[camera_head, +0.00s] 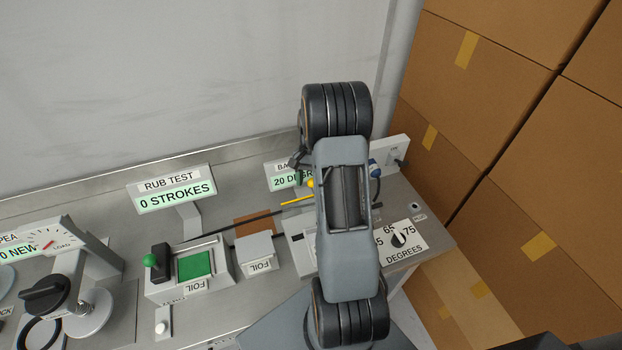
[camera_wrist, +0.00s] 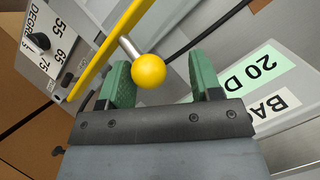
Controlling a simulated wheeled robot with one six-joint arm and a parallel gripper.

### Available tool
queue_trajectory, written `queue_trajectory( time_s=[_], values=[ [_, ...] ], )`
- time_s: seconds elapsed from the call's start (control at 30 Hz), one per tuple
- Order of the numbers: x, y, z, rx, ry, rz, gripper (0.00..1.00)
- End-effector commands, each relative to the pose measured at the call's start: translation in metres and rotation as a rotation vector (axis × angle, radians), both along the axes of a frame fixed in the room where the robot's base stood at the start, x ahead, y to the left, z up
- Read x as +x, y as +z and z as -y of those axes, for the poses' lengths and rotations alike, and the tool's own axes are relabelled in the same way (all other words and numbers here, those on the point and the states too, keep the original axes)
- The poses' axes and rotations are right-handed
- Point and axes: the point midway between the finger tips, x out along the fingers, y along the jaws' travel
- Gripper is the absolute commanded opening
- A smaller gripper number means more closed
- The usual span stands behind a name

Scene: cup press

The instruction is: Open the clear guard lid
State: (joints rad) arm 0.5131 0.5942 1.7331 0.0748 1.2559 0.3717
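A yellow ball knob (camera_wrist: 149,71) on a short metal stem sticks out from a yellow bar (camera_wrist: 104,50) in the wrist view. Both appear small beside my arm in the head view, as the knob (camera_head: 310,183) and the bar (camera_head: 296,201). My gripper (camera_wrist: 161,64) is open, with green pads on either side of the knob. The knob is closer to the left pad, and a gap shows to the right pad. A clear lid panel cannot be made out; my arm hides much of that station in the head view.
A dial plate marked DEGREES (camera_head: 402,241) is at the bench's right end. A "20 DEGREES" display (camera_head: 285,182), partly hidden, stands behind. A RUB TEST display (camera_head: 172,189), a green pad (camera_head: 194,264) and FOIL blocks (camera_head: 256,252) are left. Cardboard boxes (camera_head: 520,130) rise at right.

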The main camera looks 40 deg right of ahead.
Motion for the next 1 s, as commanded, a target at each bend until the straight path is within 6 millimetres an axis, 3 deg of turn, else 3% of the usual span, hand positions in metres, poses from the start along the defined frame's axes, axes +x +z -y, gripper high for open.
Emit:
queue_trajectory(
  time_s=[0.37, 0.8, 1.0],
  values=[
    [0.005, 0.013, 0.005, -0.005, 0.000, 0.005, 0.58],
    [0.034, 0.090, 0.027, -0.005, 0.001, 0.005, 0.58],
    [0.043, 0.114, 0.034, -0.003, 0.001, 0.003, 0.58]
  ],
)
